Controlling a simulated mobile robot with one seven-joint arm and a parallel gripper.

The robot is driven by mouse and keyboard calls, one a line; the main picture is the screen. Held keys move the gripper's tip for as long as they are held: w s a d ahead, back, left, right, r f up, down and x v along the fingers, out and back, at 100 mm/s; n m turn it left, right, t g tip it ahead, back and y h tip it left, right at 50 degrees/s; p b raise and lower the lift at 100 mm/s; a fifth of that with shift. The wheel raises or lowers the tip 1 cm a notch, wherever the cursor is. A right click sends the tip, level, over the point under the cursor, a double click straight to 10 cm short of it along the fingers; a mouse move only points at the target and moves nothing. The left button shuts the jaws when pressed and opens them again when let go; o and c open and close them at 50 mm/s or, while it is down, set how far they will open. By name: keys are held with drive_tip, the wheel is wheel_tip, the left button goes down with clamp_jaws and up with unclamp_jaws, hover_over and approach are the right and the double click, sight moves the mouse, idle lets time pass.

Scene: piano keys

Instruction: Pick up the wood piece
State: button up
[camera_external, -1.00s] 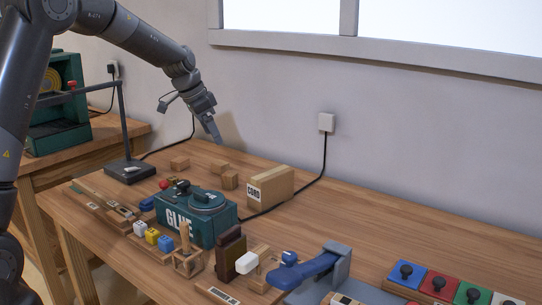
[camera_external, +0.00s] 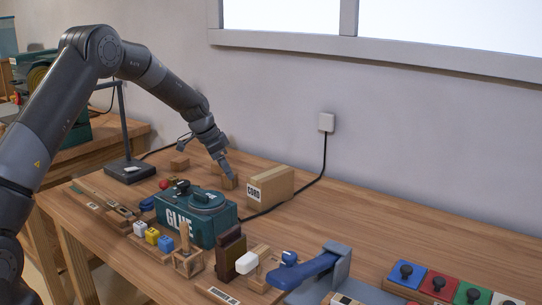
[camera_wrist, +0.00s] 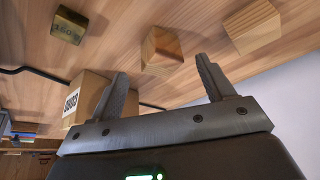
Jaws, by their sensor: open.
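Small wood blocks lie on the workbench. In the wrist view, a wood block (camera_wrist: 160,52) lies beyond and between the two fingertips of my gripper (camera_wrist: 163,82). A second wood block (camera_wrist: 253,27) is to its upper right. My gripper is open and nothing is between its fingers. I cannot tell the exact gap between fingertips and block.
The CORD box (camera_external: 271,187) stands close to the right of my gripper, with a black cable (camera_external: 312,182) beside it. The green GLUE machine (camera_external: 205,222) is in front. A lamp base (camera_external: 130,172) is at left. A small dark marked block (camera_wrist: 68,26) shows in the wrist view.

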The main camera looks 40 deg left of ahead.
sight(227, 184)
drive_tip(key=x, duration=0.4)
drive_tip(key=shift+w+f, duration=0.15)
drive_tip(key=shift+f, duration=0.15)
drive_tip(key=shift+c, duration=0.2)
drive_tip(key=c, duration=1)
